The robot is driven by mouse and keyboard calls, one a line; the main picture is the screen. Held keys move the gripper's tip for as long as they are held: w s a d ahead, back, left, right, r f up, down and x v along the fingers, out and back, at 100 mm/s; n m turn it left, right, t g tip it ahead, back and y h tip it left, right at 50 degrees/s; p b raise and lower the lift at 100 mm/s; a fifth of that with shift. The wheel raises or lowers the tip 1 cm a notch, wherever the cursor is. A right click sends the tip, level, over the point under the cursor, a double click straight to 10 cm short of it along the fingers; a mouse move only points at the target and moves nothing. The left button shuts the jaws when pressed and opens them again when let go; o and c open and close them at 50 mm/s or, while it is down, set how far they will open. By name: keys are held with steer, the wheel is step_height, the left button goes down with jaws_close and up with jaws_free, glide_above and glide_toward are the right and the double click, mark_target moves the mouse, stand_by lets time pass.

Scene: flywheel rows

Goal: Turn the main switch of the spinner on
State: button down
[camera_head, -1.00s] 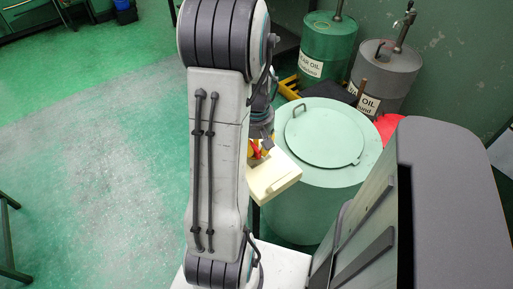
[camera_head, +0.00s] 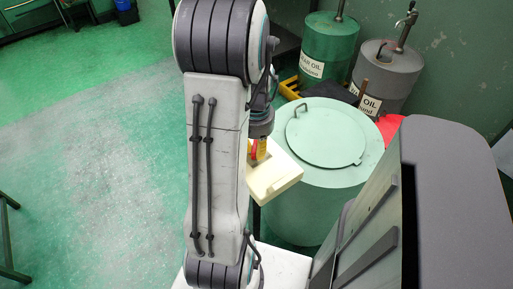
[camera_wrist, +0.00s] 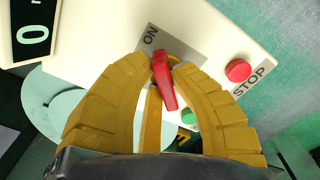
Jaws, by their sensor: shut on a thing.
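The spinner (camera_head: 300,205) is a pale green drum with a round lid, right of my arm in the head view. Its cream control box (camera_head: 285,183) is on the drum's near left side. In the wrist view the main switch (camera_wrist: 166,85) is a red lever on a grey plate, its far end close to the "ON" label (camera_wrist: 151,36). My gripper (camera_wrist: 165,66) is shut on the red lever, with yellow fingers on both sides of it. In the head view my gripper (camera_head: 259,150) reaches down onto the box, partly hidden by my arm.
A red button (camera_wrist: 238,70) by the "STOP" label and a green button (camera_wrist: 190,117) are close to the right finger. A dark display (camera_wrist: 33,32) is at upper left. Green (camera_head: 328,48) and grey (camera_head: 385,78) oil drums stand behind.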

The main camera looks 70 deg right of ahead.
stand_by(0.4)
steer(key=c, duration=1.1)
jaws_free()
step_height(320, 180, up, 12)
stand_by(0.6)
